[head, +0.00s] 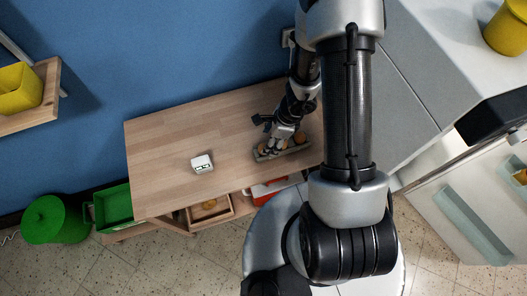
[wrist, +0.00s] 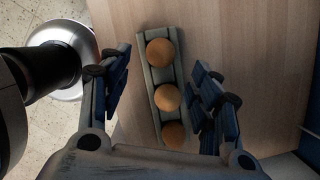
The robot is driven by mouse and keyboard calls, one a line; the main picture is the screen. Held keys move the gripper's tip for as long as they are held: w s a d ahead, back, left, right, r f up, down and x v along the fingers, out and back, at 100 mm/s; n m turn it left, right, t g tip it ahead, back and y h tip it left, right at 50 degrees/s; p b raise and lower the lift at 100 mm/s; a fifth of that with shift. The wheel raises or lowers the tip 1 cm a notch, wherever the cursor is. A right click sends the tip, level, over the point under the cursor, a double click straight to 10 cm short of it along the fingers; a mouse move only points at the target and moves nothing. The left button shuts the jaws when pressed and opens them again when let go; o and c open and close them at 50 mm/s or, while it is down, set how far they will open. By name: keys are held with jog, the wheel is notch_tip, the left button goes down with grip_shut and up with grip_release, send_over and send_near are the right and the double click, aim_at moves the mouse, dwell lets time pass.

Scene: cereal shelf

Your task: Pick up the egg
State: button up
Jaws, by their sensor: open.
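In the wrist view, three brown-orange eggs sit in a row in a narrow grey-green tray (wrist: 144,72): a far egg (wrist: 161,53), a middle egg (wrist: 167,97) and a near egg (wrist: 173,135). My gripper (wrist: 163,85) is open, with one finger on each side of the tray. The eggs lie between the fingers, and I see no finger closed on any of them. In the head view, my gripper (head: 283,132) is over the tray (head: 262,156) at the right end of the wooden table, partly hiding the eggs.
The wooden table (head: 160,150) carries a small white box (head: 202,163) left of the tray. Below are a wooden box (head: 209,210) and a green bin (head: 114,206). A grey cabinet (head: 395,110) stands close on the right. The left part of the tabletop is clear.

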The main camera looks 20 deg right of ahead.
jog(key=b+x, duration=0.3)
jog(key=x, duration=0.3)
jog(key=shift+w+a, duration=0.1)
jog(key=shift+a, duration=0.1)
jog(key=shift+r, duration=0.1)
jog(key=shift+c, duration=0.2)
jog(key=c, duration=1.1)
